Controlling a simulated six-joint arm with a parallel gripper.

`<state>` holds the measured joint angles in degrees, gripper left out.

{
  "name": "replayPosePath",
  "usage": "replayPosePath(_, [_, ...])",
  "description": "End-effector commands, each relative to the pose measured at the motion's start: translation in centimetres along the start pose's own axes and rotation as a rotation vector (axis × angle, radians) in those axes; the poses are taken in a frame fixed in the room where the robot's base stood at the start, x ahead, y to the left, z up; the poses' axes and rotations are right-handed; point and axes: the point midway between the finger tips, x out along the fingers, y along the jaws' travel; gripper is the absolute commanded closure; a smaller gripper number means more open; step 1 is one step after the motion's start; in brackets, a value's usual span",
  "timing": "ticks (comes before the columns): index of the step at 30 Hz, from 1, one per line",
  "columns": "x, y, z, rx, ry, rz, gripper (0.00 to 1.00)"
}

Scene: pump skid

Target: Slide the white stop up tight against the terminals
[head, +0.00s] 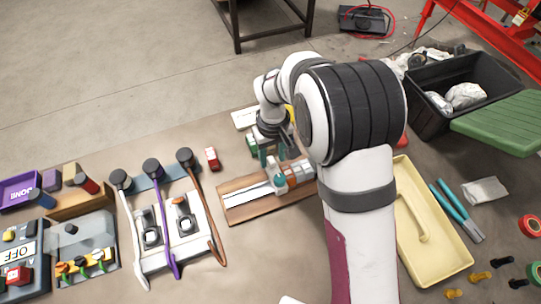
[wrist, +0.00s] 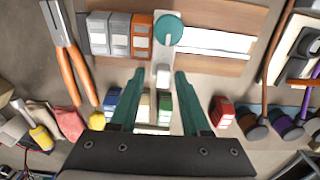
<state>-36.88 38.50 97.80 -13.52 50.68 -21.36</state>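The white stop (wrist: 164,58), with a round teal knob (wrist: 168,30), sits on the rail (wrist: 215,42) just right of the terminals in the wrist view. The terminals are grey blocks (wrist: 108,35) and an orange-and-white one (wrist: 141,36); a narrow gap seems to show between it and the stop. In the head view the teal-knobbed stop (head: 279,182) is at the left end of the terminals (head: 298,172). My gripper (wrist: 160,74) is open, its teal fingers apart with the stop's near end between or just beyond them; contact cannot be told. It also shows in the head view (head: 274,155).
The rail is on a wooden board (head: 232,213). Several loose coloured blocks lie near my fingers, including a red one (wrist: 222,112). Pliers (wrist: 68,50) lie left in the wrist view. A panel with cables (head: 172,235) stands left, a yellow tray (head: 440,270) right.

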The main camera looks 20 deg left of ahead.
Motion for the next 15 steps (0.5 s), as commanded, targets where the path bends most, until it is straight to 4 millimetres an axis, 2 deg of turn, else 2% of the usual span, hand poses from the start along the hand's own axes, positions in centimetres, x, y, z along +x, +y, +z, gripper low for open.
replayPosePath(10, [-0.3, -0.1, 0.0, 0.001, -0.002, -0.002, 0.47])
replayPosePath(13, [-1.6, -0.1, 0.0, 0.0, 0.001, -0.001, 0.47])
replayPosePath(15, [-3.4, -0.1, -0.1, 0.001, 0.004, -0.001, 0.47])
